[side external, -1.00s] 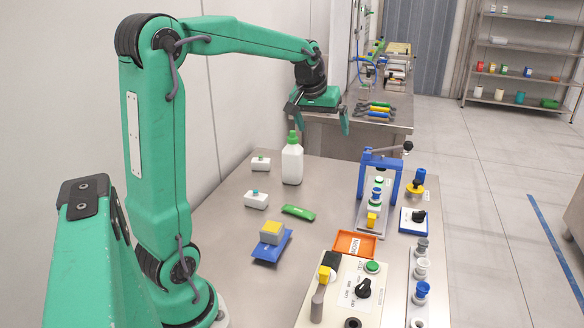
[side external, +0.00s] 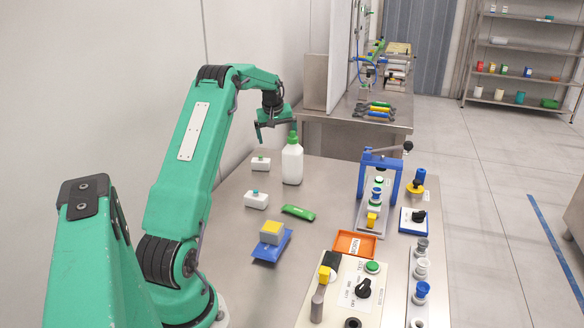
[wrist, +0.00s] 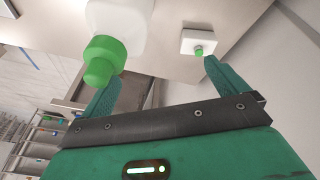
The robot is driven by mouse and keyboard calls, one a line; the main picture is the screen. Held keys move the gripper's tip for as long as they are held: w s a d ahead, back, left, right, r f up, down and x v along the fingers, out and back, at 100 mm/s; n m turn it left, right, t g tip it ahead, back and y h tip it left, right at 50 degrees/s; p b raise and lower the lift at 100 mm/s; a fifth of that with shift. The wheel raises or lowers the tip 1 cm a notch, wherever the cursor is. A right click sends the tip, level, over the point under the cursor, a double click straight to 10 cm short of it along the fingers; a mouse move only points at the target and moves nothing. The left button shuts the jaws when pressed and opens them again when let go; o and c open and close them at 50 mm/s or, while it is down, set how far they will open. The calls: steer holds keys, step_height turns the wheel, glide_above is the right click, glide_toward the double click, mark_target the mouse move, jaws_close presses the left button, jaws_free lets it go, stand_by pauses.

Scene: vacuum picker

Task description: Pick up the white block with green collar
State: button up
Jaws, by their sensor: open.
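A small white block (side external: 261,164) with a green collar and short stem on top sits on the steel table, left of the white bottle. It shows in the wrist view (wrist: 211,43), toward the right finger's tip. A similar white block (side external: 256,200) with a teal-green top stands nearer the front. My gripper (side external: 275,132) is open and empty, raised above the table near the bottle's cap. In the wrist view my gripper (wrist: 160,75) has its fingers spread wide. The bottle's cap shows near the left finger, and the block is apart from both fingers.
The white bottle (side external: 292,165) with green cap stands upright close to the far block. A green bar (side external: 298,212), a blue tray (side external: 266,252) with a yellow-topped block, an orange tray (side external: 354,245) and a blue press frame (side external: 380,180) are farther forward and right.

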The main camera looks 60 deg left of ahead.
mark_target(260, 158)
steer(key=s+a+f+n, duration=0.1)
steer(key=a, duration=0.1)
steer(key=s+a+f, duration=0.2)
steer(key=s+a+f+n, duration=0.1)
steer(key=s+a+f, duration=0.1)
steer(key=shift+a+f+n+g, duration=0.15)
steer(key=shift+a+n+g, duration=0.1)
steer(key=shift+n+g, duration=0.05)
steer(key=shift+d+x, duration=0.15)
steer(key=shift+x, duration=1.8)
steer(key=shift+d+x, duration=0.15)
steer(key=shift+x, duration=1.8)
steer(key=shift+c, duration=0.5)
steer(key=c, duration=0.9)
steer(key=shift+c, duration=0.2)
steer(key=shift+r, duration=5)
